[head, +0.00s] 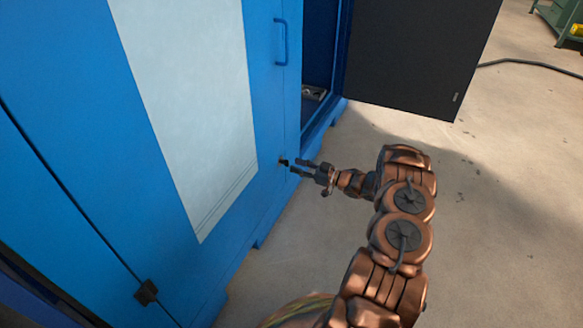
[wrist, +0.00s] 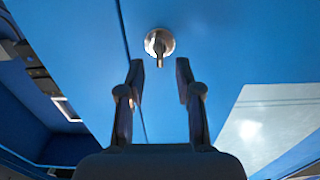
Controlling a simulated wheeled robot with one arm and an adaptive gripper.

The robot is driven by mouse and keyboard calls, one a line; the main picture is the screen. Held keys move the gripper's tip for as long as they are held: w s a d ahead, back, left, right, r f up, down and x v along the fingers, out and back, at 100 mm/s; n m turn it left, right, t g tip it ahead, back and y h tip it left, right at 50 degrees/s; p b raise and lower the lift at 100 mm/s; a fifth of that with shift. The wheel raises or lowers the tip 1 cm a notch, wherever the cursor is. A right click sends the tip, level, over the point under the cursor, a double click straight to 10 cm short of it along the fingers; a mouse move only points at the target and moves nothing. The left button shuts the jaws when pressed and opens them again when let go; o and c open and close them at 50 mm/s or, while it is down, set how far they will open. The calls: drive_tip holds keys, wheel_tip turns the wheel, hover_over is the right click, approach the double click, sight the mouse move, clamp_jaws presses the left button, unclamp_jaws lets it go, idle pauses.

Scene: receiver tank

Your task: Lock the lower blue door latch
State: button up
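The lower latch (wrist: 159,46) is a round metal boss with a small lever on the blue door; in the wrist view it sits just beyond my fingertips, centred between them. In the head view the latch (head: 284,162) is a small dark spot low on the blue door (head: 275,100), near its right edge. My gripper (head: 298,168) is close in front of it, apart from it as far as I can tell. In the wrist view my gripper (wrist: 160,75) is open and empty, with both fingers pointing at the latch.
A blue handle (head: 281,42) is higher on the door. A dark hinge (head: 146,291) is at lower left. Right of the door is an open cabinet bay (head: 318,70) with a dark open door panel (head: 415,50). The concrete floor (head: 500,200) to the right is clear. A black cable (head: 530,63) lies farther back.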

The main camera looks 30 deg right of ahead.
drive_tip(key=x, duration=0.3)
drive_tip(key=shift+b, duration=0.3)
clamp_jaws()
